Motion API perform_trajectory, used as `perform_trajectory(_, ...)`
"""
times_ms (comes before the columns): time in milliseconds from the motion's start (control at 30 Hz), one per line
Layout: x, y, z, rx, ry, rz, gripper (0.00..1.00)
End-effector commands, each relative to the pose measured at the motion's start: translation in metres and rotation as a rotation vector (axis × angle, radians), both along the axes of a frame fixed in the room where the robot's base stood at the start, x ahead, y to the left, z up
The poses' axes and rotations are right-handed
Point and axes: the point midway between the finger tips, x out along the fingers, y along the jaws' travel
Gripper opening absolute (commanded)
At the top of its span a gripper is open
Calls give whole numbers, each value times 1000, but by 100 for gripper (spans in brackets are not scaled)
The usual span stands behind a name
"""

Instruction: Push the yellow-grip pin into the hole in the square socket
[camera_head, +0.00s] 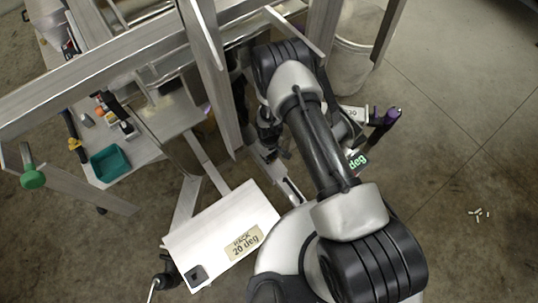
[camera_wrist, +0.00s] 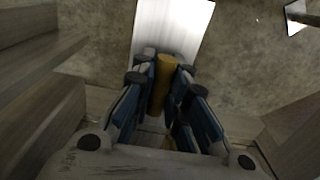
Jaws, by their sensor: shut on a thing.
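In the wrist view, my gripper (camera_wrist: 161,70) is shut on the yellow-grip pin (camera_wrist: 162,88). The yellow grip stands between the blue-sided fingers; the rest of the pin is hidden. A bright metal plate or bar (camera_wrist: 175,28) lies beyond the fingertips; I cannot tell whether the pin touches it. In the head view, my gripper (camera_head: 267,135) is beside an aluminium upright, partly behind my arm, and the pin cannot be made out. I cannot identify the square socket or its hole with certainty in either view.
A white panel (camera_head: 220,238) labelled "20 deg" has a dark square (camera_head: 197,274) at its corner. Aluminium trailer beams (camera_head: 95,85) crowd the left. A teal tray (camera_head: 110,163) sits on a bench. A bucket (camera_head: 350,65) stands behind. Open floor lies right.

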Motion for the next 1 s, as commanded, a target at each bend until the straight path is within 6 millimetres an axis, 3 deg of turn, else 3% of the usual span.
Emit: perform_trajectory(1000, 0, 0, 38, 0, 0, 0, 0)
